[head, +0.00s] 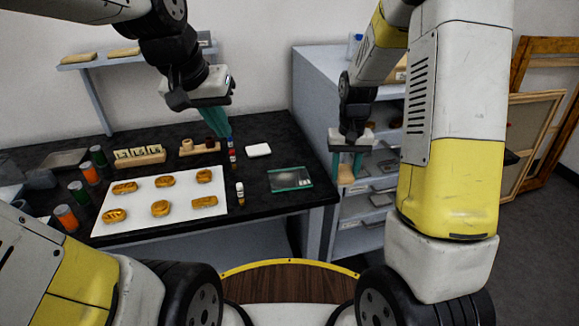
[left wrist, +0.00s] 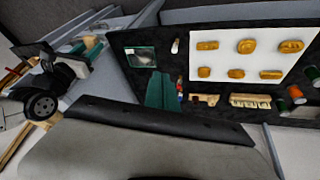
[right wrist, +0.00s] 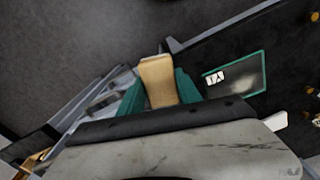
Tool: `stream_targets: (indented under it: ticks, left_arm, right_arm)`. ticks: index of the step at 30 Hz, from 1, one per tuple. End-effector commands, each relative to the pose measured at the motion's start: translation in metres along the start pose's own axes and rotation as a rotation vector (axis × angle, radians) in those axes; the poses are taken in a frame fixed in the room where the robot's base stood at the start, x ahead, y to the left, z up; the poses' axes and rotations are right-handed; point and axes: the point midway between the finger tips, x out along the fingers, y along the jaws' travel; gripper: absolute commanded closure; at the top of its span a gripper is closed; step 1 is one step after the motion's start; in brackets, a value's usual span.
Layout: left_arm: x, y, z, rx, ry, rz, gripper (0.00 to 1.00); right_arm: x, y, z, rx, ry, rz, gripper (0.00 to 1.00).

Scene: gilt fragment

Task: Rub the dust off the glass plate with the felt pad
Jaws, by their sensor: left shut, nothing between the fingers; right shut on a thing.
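The glass plate (head: 290,187) lies flat near the right end of the black table, with a pale grey dust patch on it. It also shows in the left wrist view (left wrist: 141,57) and the right wrist view (right wrist: 240,88). My right gripper (head: 347,165) is shut on a tan block, which I take as the felt pad (right wrist: 158,78). It holds the pad in the air, right of the plate and beyond the table's edge. My left gripper (head: 225,128) is shut and empty above the back of the table. The pad's underside is hidden.
A white sheet (head: 150,222) with several golden fragments lies left of the plate. Small bottles (head: 240,194), a white block (head: 258,150), wooden racks (head: 139,156) and coloured jars (head: 79,193) stand around it. A grey shelf unit (head: 310,95) stands right of the table.

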Motion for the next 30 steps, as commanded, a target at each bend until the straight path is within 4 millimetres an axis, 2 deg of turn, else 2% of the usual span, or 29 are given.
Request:
stream_targets:
  ticks: [3,8,15,24,30]
  left_arm:
    - [0.023,0.001,-0.023,0.018,-0.059,-0.009,1.00]
    - [0.057,0.004,-0.051,0.040,-0.130,-0.022,1.00]
    - [0.121,0.009,-0.084,0.078,-0.233,-0.044,1.00]
    - [0.215,0.020,-0.103,0.126,-0.357,-0.073,1.00]
    - [0.261,0.025,-0.104,0.151,-0.411,-0.088,1.00]
  right_arm:
    - [0.000,0.000,0.000,0.000,0.000,0.000,0.92]
    - [0.000,0.000,0.000,0.000,0.000,0.000,0.92]
    - [0.000,0.000,0.000,0.000,0.000,0.000,0.92]
    - [0.000,0.000,0.000,0.000,0.000,0.000,0.92]
    - [0.000,0.000,0.000,0.000,0.000,0.000,0.92]
